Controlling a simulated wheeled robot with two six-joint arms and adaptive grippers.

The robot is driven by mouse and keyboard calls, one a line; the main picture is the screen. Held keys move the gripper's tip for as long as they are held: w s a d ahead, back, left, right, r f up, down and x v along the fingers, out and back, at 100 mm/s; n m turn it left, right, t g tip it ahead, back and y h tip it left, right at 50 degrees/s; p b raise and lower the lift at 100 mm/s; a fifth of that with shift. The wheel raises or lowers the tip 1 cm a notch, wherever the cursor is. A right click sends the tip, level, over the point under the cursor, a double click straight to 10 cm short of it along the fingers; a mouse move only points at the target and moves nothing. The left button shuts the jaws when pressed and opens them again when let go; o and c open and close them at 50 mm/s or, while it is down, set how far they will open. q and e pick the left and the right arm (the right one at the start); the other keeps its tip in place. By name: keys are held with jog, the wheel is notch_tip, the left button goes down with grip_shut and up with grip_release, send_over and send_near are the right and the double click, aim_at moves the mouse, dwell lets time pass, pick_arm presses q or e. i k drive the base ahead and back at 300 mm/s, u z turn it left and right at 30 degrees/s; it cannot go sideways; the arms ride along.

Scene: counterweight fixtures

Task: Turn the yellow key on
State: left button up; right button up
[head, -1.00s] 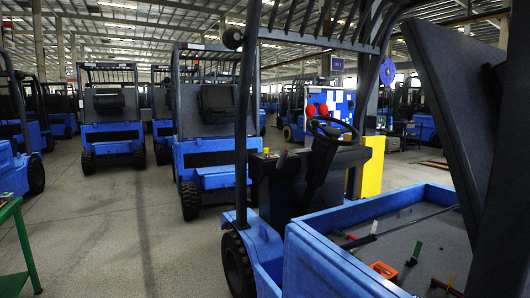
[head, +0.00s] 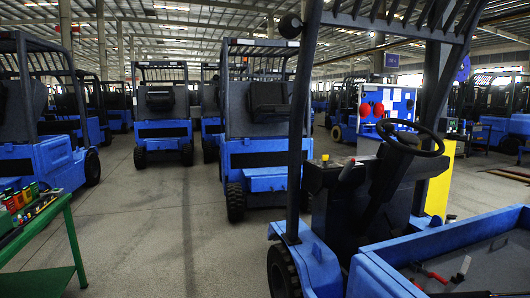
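A small yellow piece (head: 325,158), which looks like the yellow key, stands on top of the dark dash console (head: 335,178) of the nearest blue forklift. It is too small to tell which way it is turned. A lever with a red part (head: 347,169) is just right of it, and the black steering wheel (head: 410,140) is further right. Neither of my grippers shows in the head view.
The forklift's upright post (head: 299,130) stands just left of the console. Its blue open bed (head: 400,265) fills the lower right. A green table (head: 72,240) with small items is at the left edge. Grey floor (head: 175,235) is clear between them. Several blue forklifts stand behind.

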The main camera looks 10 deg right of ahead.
aim_at(325, 158)
jog(key=u, duration=0.3)
jog(key=i, duration=1.35)
jog(key=z, duration=0.35)
jog(key=i, duration=0.9)
jog(key=z, duration=1.5)
jog(key=i, duration=0.65)
jog(key=z, duration=0.6)
